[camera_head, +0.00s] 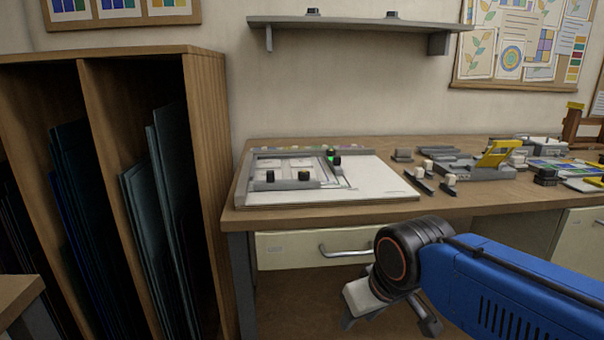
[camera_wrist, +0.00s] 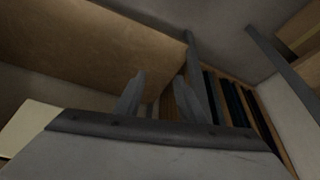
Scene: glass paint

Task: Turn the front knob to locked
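A flat frame fixture (camera_head: 318,181) with grey bars lies on a white board (camera_head: 378,181) at the left of the workbench. Two black knobs, a left one (camera_head: 270,176) and a right one (camera_head: 304,175), stand on its front bar. Another black knob (camera_head: 331,153) is at its back right corner, beside a small green light. The knobs are too small to read a locked or unlocked mark. My gripper (camera_head: 390,322) is low in front of the drawer, below the bench top and apart from the fixture. In the wrist view its two fingers (camera_wrist: 157,98) stand apart with nothing between them.
The bench top (camera_head: 440,207) overhangs a drawer with a metal handle (camera_head: 345,252). A wooden rack (camera_head: 205,150) of sheets stands close on the left. Grey tools and a yellow-handled device (camera_head: 497,154) occupy the right. A shelf (camera_head: 350,22) hangs above.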

